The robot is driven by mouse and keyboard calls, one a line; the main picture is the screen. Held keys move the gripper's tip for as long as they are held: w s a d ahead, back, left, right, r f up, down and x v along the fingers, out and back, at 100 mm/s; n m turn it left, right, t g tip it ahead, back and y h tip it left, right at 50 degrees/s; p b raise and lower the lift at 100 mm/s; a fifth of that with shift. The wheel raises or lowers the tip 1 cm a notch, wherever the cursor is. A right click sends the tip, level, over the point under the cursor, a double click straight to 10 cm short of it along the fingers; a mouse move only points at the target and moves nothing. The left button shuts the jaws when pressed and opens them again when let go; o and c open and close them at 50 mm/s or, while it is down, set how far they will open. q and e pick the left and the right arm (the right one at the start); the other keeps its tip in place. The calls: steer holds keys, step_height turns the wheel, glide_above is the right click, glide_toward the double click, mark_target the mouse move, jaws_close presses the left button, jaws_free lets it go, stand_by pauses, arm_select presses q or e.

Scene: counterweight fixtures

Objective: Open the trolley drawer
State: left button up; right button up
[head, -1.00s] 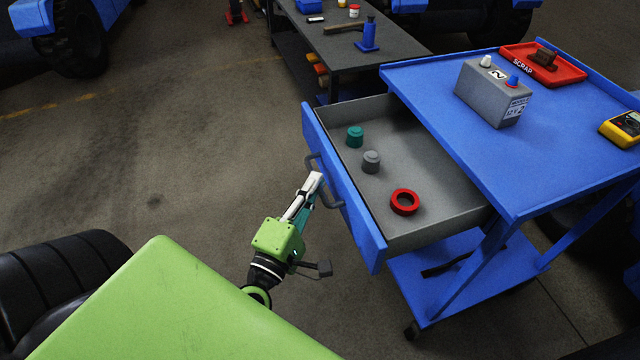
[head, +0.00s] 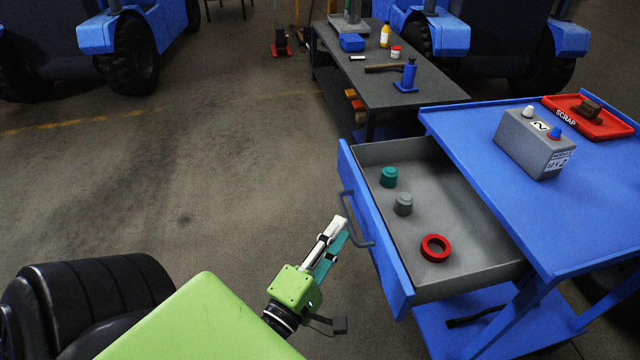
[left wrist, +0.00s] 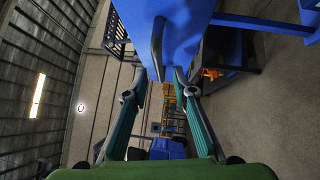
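The blue trolley (head: 480,130) stands at the right with its drawer (head: 452,205) pulled well out. The drawer has a blue front (head: 372,225) with a dark bar handle (head: 357,222). A teal knobbed weight (head: 389,177), a grey one (head: 403,204) and a red ring (head: 435,248) lie inside. My left gripper (head: 338,230) is just outside the handle in the head view. In the left wrist view its fingers (left wrist: 159,77) are apart with nothing between them, and the handle (left wrist: 157,45) shows just beyond the tips. My right gripper is not in view.
On the trolley top are a grey battery-like box (head: 535,143) and a red scrap tray (head: 588,125). A dark workbench (head: 440,92) with tools stands behind. Blue vehicles are at the back. The floor (head: 200,190) left of the drawer is clear.

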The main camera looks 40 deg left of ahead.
arm_select(q)
steer(key=s+d+f, duration=0.1)
steer(key=s, duration=0.7)
steer(key=shift+s, duration=0.4)
steer(key=shift+d+f, duration=0.1)
